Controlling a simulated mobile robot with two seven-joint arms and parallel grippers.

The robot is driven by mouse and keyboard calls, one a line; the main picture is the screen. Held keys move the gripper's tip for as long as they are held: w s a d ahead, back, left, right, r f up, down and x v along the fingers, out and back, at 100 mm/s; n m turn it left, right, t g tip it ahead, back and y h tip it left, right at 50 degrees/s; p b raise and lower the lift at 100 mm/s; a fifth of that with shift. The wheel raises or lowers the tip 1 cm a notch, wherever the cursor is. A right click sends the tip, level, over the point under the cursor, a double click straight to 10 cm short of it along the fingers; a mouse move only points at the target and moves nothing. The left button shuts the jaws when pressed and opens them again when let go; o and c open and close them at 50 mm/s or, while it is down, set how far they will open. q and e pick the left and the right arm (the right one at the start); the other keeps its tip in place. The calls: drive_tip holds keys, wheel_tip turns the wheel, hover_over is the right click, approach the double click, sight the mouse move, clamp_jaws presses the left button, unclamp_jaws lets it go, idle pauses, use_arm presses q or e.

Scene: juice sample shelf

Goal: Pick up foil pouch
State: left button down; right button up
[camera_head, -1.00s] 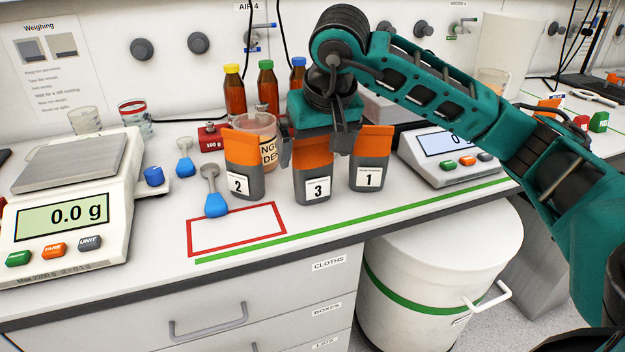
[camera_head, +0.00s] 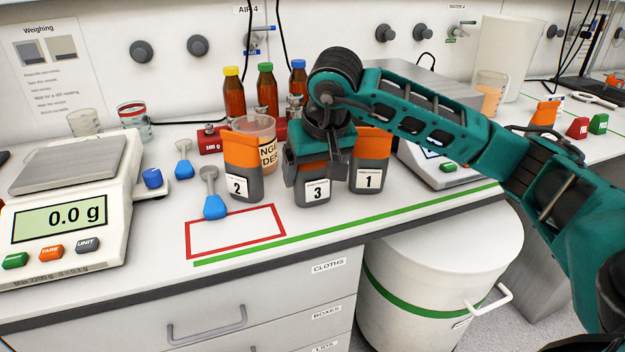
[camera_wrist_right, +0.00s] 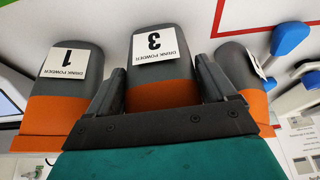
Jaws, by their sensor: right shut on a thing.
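Three grey foil pouches with orange tops stand in a row on the bench: pouch 2 (camera_head: 242,160), pouch 3 (camera_head: 316,191) and pouch 1 (camera_head: 371,155). My right gripper (camera_head: 315,174) comes down over pouch 3 from above and is shut on it, hiding most of its orange top. In the right wrist view, pouch 3 (camera_wrist_right: 160,72) sits between the two fingers, with pouch 1 (camera_wrist_right: 65,80) and pouch 2 (camera_wrist_right: 238,68) to either side. Pouch 3 appears upright at bench level. My left gripper is not in view.
A red-outlined rectangle (camera_head: 237,248) lies empty at the front, beside a blue scoop (camera_head: 214,206). A scale (camera_head: 70,200) stands left. A labelled beaker (camera_head: 256,140) and several bottles stand behind the pouches. Another scale (camera_head: 440,165) stands right, partly hidden by my arm.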

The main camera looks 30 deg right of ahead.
drive_tip(key=c, duration=0.5)
drive_tip(key=shift+o, duration=0.2)
drive_tip(key=shift+r, duration=0.1)
